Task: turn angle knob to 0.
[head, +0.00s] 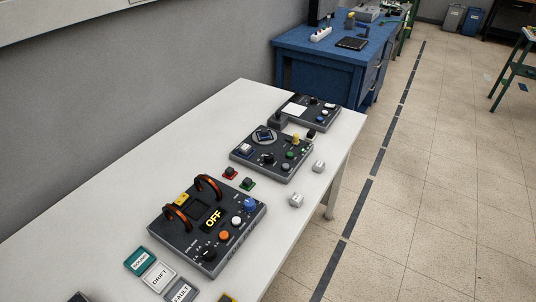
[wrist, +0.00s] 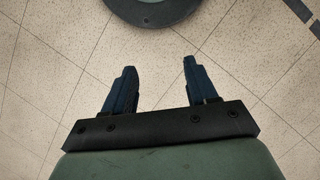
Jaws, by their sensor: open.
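A dark control box (head: 181,221) with two orange coil arches (head: 209,186) sits on the white table in the head view. Its display (head: 213,219) reads OFF. A black pointer knob (head: 209,254) with small marks around it is at its near corner, and a blue knob (head: 250,204) is at its right corner. The labels are too small to tell which one is the angle knob. My gripper (wrist: 159,65) shows only in the wrist view. Its two dark blue fingers are apart with nothing between them, above bare tiled floor, away from the knobs.
The white table (head: 105,210) also holds two more dark devices (head: 271,152) (head: 318,112) further back. Tiles marked SOUND (head: 139,260), DRIFT (head: 158,275) and FAULT (head: 181,292) lie in front. Small white blocks (head: 297,201) lie near the right edge. A blue workbench (head: 325,68) stands behind.

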